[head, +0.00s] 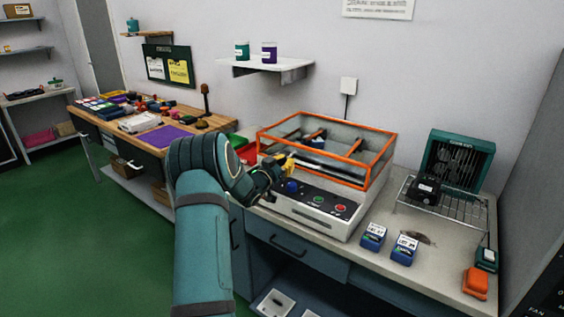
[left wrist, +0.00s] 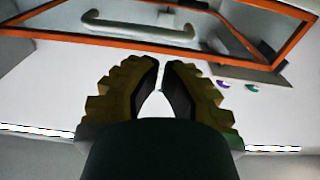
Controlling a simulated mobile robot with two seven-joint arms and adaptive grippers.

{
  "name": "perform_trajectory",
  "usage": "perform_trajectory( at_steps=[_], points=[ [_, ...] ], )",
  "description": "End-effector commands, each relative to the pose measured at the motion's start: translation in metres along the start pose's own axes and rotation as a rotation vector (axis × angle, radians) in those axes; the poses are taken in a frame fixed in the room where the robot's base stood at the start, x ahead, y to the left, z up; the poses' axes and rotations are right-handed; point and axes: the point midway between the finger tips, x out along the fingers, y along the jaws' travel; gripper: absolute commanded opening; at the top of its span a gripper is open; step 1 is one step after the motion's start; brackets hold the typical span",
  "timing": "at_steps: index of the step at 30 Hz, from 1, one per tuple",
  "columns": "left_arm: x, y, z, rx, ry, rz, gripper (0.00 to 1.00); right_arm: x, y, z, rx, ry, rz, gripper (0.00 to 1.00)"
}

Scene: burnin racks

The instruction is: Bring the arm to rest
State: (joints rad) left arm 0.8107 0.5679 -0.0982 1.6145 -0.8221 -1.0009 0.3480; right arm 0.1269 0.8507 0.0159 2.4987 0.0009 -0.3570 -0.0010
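My teal left arm comes up from the bottom middle of the head view. Its left gripper (head: 287,163) with yellow fingers is over the front left part of the burn-in machine (head: 305,222), near the orange-framed clear lid (head: 375,172). In the left wrist view the left gripper's fingertips (left wrist: 162,66) are drawn together with only a thin gap and nothing between them. A lid handle (left wrist: 140,28) and orange frame edges show beyond the fingers. My right gripper is in neither view.
Two blue boxes (head: 404,250) stand on the bench right of the machine. A wire rack (head: 440,205) with a dark unit and a teal fan (head: 458,160) stand behind them. An orange item (head: 475,283) lies at the right edge. A wooden bench (head: 150,135) is cluttered at left.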

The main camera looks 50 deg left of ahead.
Motion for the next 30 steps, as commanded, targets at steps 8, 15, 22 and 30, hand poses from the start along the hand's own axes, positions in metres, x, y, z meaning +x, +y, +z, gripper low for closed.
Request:
perform_trajectory(
  at_steps=[8, 15, 22, 30],
  points=[
    [-0.021, 0.000, 0.057, -0.003, -0.005, -0.002, 0.00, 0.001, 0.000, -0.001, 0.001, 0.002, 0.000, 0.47],
    [-0.029, 0.000, 0.078, -0.001, -0.003, -0.001, 0.00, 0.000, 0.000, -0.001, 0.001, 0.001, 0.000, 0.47],
    [-0.030, 0.000, 0.080, 0.000, -0.002, -0.001, 0.00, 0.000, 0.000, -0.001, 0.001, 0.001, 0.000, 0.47],
    [-0.028, 0.000, 0.074, 0.000, -0.001, -0.001, 0.00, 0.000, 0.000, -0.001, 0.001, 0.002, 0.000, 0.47]
  ],
)
